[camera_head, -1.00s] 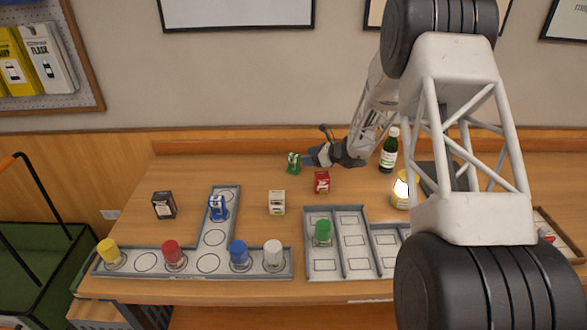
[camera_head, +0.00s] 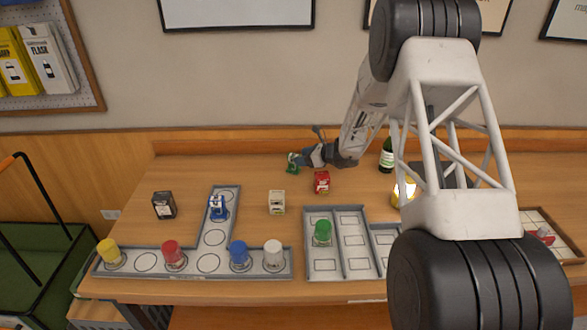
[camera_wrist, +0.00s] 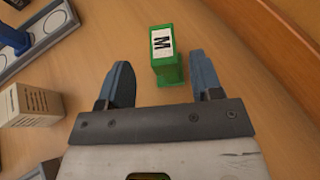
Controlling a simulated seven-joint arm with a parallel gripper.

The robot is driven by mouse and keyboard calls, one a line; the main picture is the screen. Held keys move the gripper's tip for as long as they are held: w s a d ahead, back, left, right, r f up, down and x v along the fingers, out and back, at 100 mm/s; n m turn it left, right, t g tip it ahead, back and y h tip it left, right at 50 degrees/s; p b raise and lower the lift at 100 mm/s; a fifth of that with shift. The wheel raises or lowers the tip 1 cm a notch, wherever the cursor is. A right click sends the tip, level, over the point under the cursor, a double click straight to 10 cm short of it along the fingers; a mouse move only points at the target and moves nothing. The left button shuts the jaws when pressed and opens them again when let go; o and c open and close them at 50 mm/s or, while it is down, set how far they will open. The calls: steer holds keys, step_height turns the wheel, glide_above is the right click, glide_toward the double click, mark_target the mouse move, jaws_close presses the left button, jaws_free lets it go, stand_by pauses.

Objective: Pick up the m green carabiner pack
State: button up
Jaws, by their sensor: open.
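The green carabiner pack (camera_wrist: 166,66) stands on the table in the wrist view, with a white label marked M on its top. In the head view the green pack (camera_head: 292,163) is at the back middle of the table, partly hidden by my gripper. My gripper (camera_wrist: 157,75) is open, with one finger on each side of the pack's near end. The pack lies between and slightly beyond the fingertips, nearer the right finger. No contact is visible. In the head view my gripper (camera_head: 308,157) reaches in low from the right.
A red pack (camera_head: 321,182) and a cream pack (camera_head: 277,202) stand nearby. A black pack (camera_head: 164,205) is at the left. A blue pack (camera_head: 217,207) stands on the grey tray (camera_head: 214,236) with several coloured cylinders. A green bottle (camera_head: 387,156) stands to the right.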

mark_target(294, 155)
steer(key=shift+x, duration=2.35)
steer(key=shift+w+d, duration=0.1)
steer(key=shift+w, duration=0.1)
jaws_close()
